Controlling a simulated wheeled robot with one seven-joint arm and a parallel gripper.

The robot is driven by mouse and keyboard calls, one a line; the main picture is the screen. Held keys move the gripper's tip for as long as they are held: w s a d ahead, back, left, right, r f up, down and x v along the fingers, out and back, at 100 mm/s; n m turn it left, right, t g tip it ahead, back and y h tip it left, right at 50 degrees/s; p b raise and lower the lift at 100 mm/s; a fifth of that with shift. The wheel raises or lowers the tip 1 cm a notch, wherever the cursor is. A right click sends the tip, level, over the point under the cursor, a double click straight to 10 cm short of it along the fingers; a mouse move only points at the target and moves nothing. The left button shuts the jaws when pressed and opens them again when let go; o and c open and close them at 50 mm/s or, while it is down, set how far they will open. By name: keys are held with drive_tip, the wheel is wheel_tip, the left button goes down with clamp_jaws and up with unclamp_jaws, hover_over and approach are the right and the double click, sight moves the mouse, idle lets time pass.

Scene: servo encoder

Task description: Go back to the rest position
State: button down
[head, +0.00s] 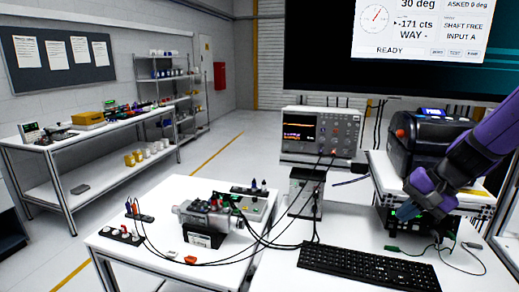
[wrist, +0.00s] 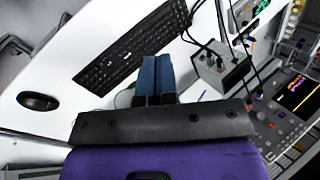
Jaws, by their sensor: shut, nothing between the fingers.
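My gripper (head: 407,211) is at the right of the head view, at the end of my purple and black arm, in front of the shelf with the black machine. Its blue fingers are together and hold nothing. In the wrist view the two blue fingers (wrist: 154,80) lie side by side, pointing over the white table toward the black keyboard (wrist: 138,45). The keyboard also shows in the head view (head: 369,267), left of and below my gripper.
A servo motor (head: 205,217) with cables sits on the white table. An oscilloscope (head: 320,133) stands behind it. A black machine (head: 428,138) sits on a raised shelf close to my arm. Cables cross the table.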

drive_tip(key=s+a+r+n+t+h, duration=0.1)
drive_tip(key=s+r+n+h, duration=0.1)
drive_tip(key=s+r, duration=0.4)
drive_tip(key=s+a+r+n+t+h, duration=0.1)
drive_tip(key=s+r+n+h, duration=0.2)
drive_tip(key=s+r, duration=0.4)
drive_tip(key=s+n, duration=0.1)
drive_tip(key=s, duration=0.4)
drive_tip(key=shift+s+n+t+h, duration=0.15)
drive_tip(key=shift+n+t+h, duration=0.15)
drive_tip(key=shift+n, duration=0.1)
